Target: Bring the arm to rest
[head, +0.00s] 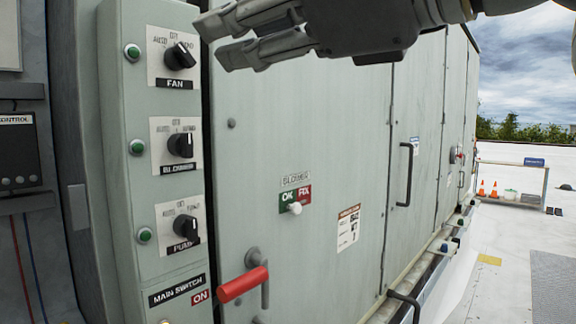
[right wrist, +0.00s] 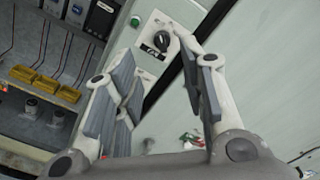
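My right gripper (head: 216,42) reaches in from the upper right in the head view, in front of the grey-green cabinet (head: 300,130). Its fingertips are just right of the FAN knob (head: 180,56) in the picture. In the right wrist view the gripper (right wrist: 163,62) is open, with nothing between its finger pads. A black knob (right wrist: 161,41) shows beyond the fingertips, apart from them. The BLOWER knob (head: 181,145) and PUMP knob (head: 186,228) sit below the FAN knob, each with a green lamp beside it. My left gripper is in neither view.
A red lever handle (head: 243,285) sticks out low on the cabinet. A black door handle (head: 405,174) is farther right. A white selector knob (head: 294,208) sits on a green-and-red plate. Yellow parts (right wrist: 45,83) line an open box in the wrist view. Open roof floor lies right.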

